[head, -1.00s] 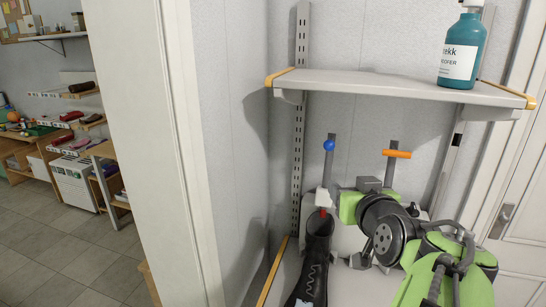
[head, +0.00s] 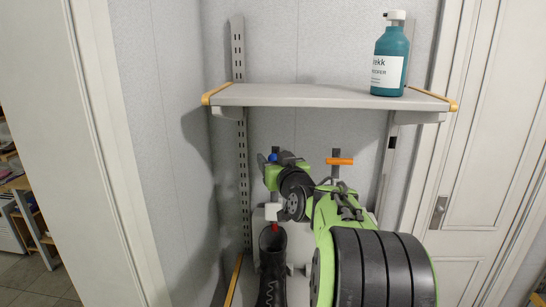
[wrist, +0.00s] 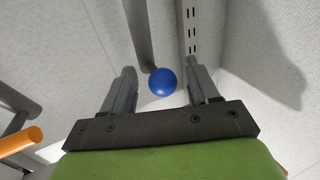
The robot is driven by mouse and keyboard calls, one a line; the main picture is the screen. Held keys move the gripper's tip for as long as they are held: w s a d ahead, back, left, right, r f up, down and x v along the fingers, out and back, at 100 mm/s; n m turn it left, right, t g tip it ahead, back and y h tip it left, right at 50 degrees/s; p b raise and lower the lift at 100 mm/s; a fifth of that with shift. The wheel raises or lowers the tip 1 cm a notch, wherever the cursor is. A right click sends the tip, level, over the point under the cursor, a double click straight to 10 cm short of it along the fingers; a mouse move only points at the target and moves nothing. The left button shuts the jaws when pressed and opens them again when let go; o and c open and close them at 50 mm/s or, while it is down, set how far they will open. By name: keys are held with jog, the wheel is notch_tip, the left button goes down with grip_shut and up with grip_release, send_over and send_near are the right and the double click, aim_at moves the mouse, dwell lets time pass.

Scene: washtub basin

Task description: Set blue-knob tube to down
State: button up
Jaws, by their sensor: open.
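The blue knob (head: 273,158) sits on a grey upright tube behind the basin, below the shelf. In the wrist view the round blue knob (wrist: 163,82) lies between my two spread fingers, with the dark tube beside it. My gripper (head: 287,157) is at the knob in the head view, partly overlapping the tube. In the wrist view my gripper (wrist: 161,74) is open, and no finger clearly touches the knob. A white spout (head: 272,212) with a red tip shows below my gripper. My arm hides much of the basin.
A second tube with an orange handle (head: 340,161) stands to the right; the handle (wrist: 20,140) shows at left in the wrist view. A shelf (head: 320,97) with a teal bottle (head: 390,60) is above. A black boot (head: 271,270) stands below the spout. A slotted rail (head: 240,150) is left.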

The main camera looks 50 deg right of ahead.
aim_at(274, 195)
jog(key=shift+w, duration=0.25)
grip_shut()
jog(key=shift+f, duration=0.1)
jog(key=f+b, duration=0.3)
jog(key=s+a+f+b, duration=0.1)
jog(key=f+b, duration=0.1)
jog(key=b, duration=0.2)
jog(key=a+f+b, duration=0.1)
jog(key=f+b, duration=0.2)
jog(key=shift+s+f, duration=0.3)
jog(key=shift+s, duration=0.05)
jog(key=shift+r, duration=0.1)
grip_release()
jog(key=shift+s, duration=0.1)
